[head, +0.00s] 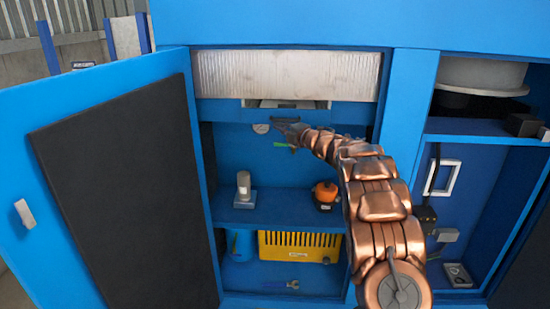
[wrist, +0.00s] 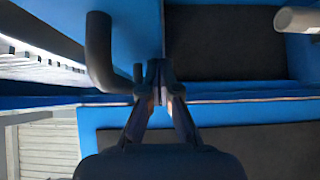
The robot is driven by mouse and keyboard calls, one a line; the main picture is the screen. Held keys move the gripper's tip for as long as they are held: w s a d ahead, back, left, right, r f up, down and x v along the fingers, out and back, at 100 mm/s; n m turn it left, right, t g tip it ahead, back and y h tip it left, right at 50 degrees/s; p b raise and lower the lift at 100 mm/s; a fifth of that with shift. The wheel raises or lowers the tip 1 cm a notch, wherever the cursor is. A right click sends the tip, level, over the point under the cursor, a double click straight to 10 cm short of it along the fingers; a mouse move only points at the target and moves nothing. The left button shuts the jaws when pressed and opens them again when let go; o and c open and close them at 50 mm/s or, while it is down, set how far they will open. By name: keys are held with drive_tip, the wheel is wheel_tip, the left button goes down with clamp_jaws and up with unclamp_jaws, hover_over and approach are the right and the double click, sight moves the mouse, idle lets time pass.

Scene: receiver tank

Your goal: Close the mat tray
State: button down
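The mat tray appears to be the shallow drawer under the ribbed metal panel in the head view. It has a blue front (head: 228,111) and a pale inside (head: 290,103), and it seems pulled out somewhat. A dark handle (head: 284,120) is on its front. My gripper (head: 285,130) is at this handle. In the wrist view a dark bent bar (wrist: 99,50), likely the handle, is just left of my gripper (wrist: 158,66). The fingertips are together, with nothing visible between them. Whether they touch the bar I cannot tell.
The blue cabinet door (head: 120,72) stands open at left. A second bay with a white frame (head: 443,178) is at right.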

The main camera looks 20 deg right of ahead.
drive_tip(key=shift+w+d+r+p, duration=0.1)
drive_tip(key=shift+w+d+p, duration=0.15)
drive_tip(key=shift+w+p, duration=0.2)
drive_tip(key=shift+w+d+r+p, duration=0.1)
drive_tip(key=shift+w+d+p, duration=0.2)
drive_tip(key=shift+w, duration=0.2)
drive_tip(key=shift+s+b, duration=0.1)
drive_tip(key=shift+b, duration=0.25)
